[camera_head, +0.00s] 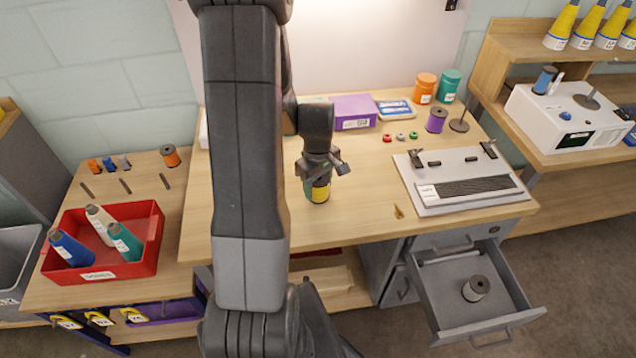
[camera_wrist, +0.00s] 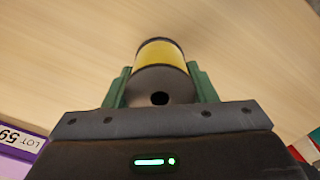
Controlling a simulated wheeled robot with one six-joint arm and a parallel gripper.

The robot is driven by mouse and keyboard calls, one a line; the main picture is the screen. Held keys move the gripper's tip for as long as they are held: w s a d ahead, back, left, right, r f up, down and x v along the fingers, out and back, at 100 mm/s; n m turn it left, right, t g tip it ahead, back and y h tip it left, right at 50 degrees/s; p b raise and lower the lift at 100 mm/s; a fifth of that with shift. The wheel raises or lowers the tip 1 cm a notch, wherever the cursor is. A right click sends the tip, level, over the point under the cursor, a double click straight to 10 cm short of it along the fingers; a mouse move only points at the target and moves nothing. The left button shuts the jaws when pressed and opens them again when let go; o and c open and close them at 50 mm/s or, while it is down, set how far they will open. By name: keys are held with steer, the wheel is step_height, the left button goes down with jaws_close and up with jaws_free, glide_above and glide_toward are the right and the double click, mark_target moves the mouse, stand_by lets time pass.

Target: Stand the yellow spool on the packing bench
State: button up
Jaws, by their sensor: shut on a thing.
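The yellow spool (camera_head: 319,191) is at my gripper (camera_head: 318,176), over the middle of the wooden bench (camera_head: 360,222) in the head view. In the wrist view the yellow spool (camera_wrist: 160,54) sits between the two green fingers of my gripper (camera_wrist: 160,86), which are shut on it. It has dark ends, and its near grey end with a centre hole faces the wrist camera. In the head view it looks about upright and at or just above the bench top. I cannot tell whether its base touches. My arm hides part of the bench left of it.
A weaving board (camera_head: 460,205) lies to the right, with a small brass piece (camera_head: 399,211) near its left edge. A purple box (camera_head: 354,112), a purple spool (camera_head: 437,120) and orange (camera_head: 425,88) and teal (camera_head: 449,85) spools stand behind. A drawer (camera_head: 470,320) hangs open at front right.

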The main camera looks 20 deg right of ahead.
steer(key=shift+f, duration=0.2)
steer(key=o, duration=1)
step_height(320, 180, up, 12)
steer(key=shift+r, duration=0.25)
